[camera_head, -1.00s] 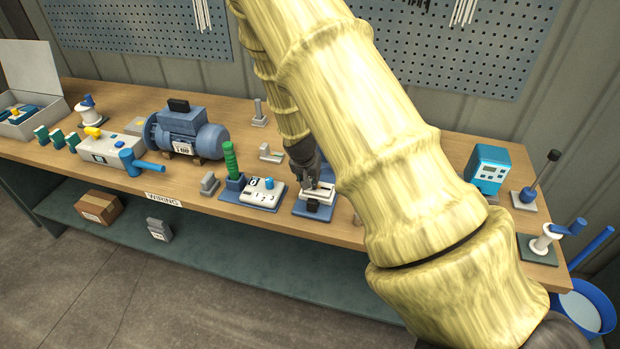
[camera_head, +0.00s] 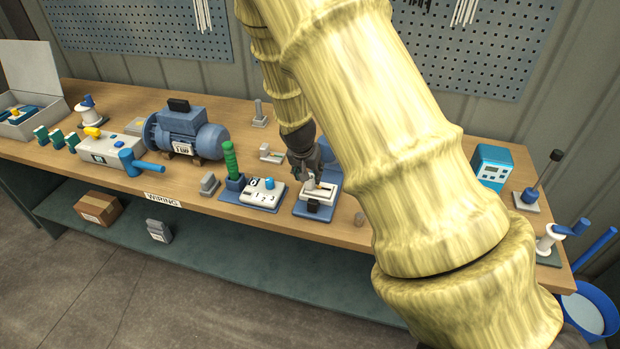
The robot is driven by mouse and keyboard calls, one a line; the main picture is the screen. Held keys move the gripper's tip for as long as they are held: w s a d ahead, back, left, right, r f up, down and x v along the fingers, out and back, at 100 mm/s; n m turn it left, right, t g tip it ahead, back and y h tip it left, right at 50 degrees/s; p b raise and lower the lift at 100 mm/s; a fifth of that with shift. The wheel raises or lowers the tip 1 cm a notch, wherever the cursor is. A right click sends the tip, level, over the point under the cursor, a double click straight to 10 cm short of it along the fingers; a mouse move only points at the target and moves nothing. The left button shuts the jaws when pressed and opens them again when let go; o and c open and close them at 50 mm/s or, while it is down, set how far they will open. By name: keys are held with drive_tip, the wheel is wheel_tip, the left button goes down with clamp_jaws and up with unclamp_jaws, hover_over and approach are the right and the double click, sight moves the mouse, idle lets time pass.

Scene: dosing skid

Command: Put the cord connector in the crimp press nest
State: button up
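The crimp press appears to be the blue-based fixture (camera_head: 304,210) near the front edge of the bench, with a white block (camera_head: 322,192) on it and a small black part at its front. My gripper (camera_head: 308,183) points down over the back of the white block, close to it. The fingers are small and dark, and I cannot tell whether they are open or shut or touch the block. I cannot make out the cord connector for certain; it may be in or behind the fingers.
Left of the fixture stand a panel with a dial and numbers (camera_head: 264,186) and a green handle (camera_head: 230,160). A blue motor (camera_head: 184,135) is farther left. A teal meter (camera_head: 492,167) stands farther right.

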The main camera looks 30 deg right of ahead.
drive_tip(key=b+v, duration=0.1)
drive_tip(key=v, duration=0.6)
drive_tip(key=shift+r+b, duration=0.25)
drive_tip(key=shift+b, duration=0.05)
